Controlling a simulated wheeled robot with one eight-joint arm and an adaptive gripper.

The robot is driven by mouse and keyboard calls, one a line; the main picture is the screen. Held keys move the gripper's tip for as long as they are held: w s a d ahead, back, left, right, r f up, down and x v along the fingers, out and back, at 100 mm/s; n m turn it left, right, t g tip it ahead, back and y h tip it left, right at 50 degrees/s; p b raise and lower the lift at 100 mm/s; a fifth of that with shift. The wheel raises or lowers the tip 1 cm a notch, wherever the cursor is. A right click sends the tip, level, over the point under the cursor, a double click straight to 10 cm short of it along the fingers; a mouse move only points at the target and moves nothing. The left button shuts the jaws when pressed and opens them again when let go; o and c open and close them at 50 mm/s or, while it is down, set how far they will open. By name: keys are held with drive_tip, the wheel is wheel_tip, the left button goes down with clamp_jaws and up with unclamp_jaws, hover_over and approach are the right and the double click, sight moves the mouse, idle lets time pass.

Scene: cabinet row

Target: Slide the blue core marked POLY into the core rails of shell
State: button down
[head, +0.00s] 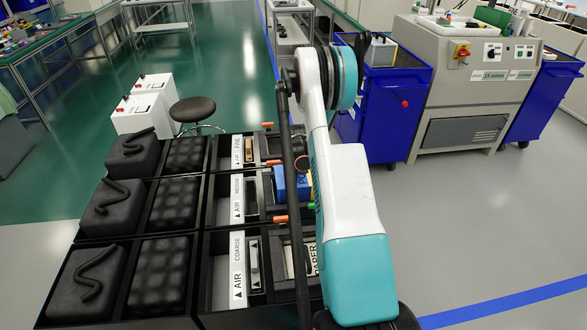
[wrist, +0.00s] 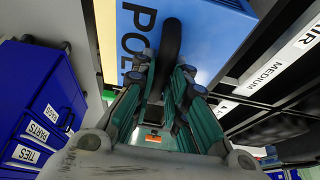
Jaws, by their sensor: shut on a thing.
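The blue core (head: 281,183) shows at the right end of the middle row in the head view, partly behind my arm. In the wrist view the blue core (wrist: 212,45) fills the top, with a tan label reading POLY and a black handle. My gripper (wrist: 165,92) has its green fingers closed around that handle. In the head view my arm hides the gripper. The black shell (head: 235,215) of the middle row carries a white label reading AIR MEDIUM. The core rails are hidden, and I cannot tell whether the core touches them.
Similar black shells marked FINE (head: 236,153) and COARSE (head: 238,268) adjoin the middle one. Orange-tipped rods (head: 280,219) stick out near the core. Blue drawer cabinets (head: 385,110) and a grey machine (head: 470,85) stand behind. Grey floor at the right is open.

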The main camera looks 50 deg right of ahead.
sight(295, 182)
drive_tip(key=shift+f, duration=6.05)
drive_tip(key=c, duration=1.5)
unclamp_jaws()
drive_tip(key=shift+r, duration=0.1)
drive_tip(key=v, duration=1.2)
